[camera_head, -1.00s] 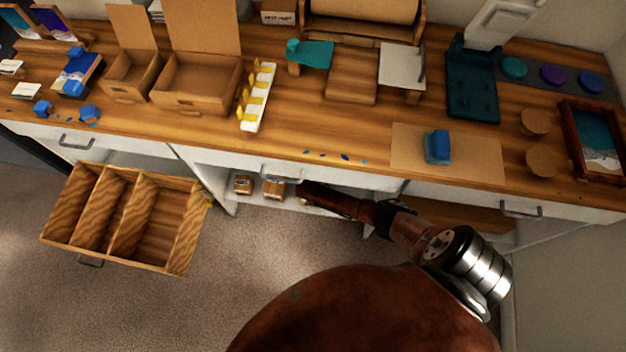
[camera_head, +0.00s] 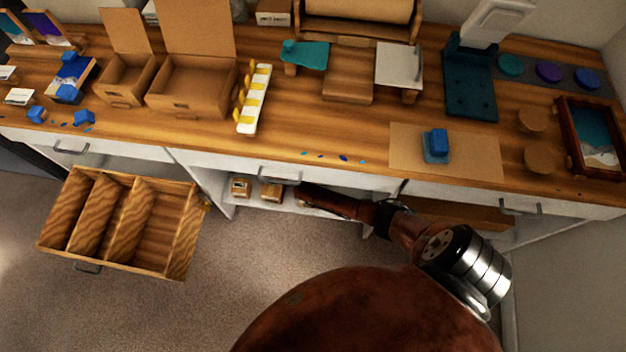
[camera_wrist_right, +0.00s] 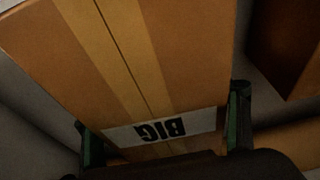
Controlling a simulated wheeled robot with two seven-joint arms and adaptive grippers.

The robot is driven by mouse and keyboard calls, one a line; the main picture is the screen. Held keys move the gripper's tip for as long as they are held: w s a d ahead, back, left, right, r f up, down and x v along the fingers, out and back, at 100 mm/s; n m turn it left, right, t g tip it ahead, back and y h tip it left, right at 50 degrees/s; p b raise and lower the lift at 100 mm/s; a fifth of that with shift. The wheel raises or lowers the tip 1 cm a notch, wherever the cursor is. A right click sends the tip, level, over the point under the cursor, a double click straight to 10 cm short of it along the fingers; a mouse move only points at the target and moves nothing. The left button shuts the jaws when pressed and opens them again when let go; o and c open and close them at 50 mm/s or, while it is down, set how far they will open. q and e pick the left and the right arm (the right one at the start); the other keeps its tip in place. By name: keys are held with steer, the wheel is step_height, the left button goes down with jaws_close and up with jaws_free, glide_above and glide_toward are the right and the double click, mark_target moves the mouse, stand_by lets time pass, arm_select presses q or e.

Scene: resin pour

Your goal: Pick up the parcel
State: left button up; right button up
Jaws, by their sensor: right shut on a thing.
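A brown cardboard parcel (camera_wrist_right: 150,60) with a lighter tape strip and a white label reading "BIG" fills the right wrist view. My right gripper (camera_wrist_right: 162,128) is shut on it, with one dark green-edged finger on each side of the labelled end. In the head view my right arm reaches into the open shelf under the counter, and its fingertips are hard to make out there. Two small parcels, one at the left (camera_head: 241,187) and one beside it (camera_head: 272,191), show on that shelf. My left gripper is not in view.
Another brown box (camera_wrist_right: 285,45) stands close beside the held parcel. The counter edge and a drawer handle (camera_head: 279,177) are above the arm. An open, divided wooden drawer (camera_head: 88,268) juts out at the left. The carpet in front is clear.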

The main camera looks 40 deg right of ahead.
steer(key=c, duration=1)
steer(key=shift+w, duration=0.15)
steer(key=shift+r, duration=0.15)
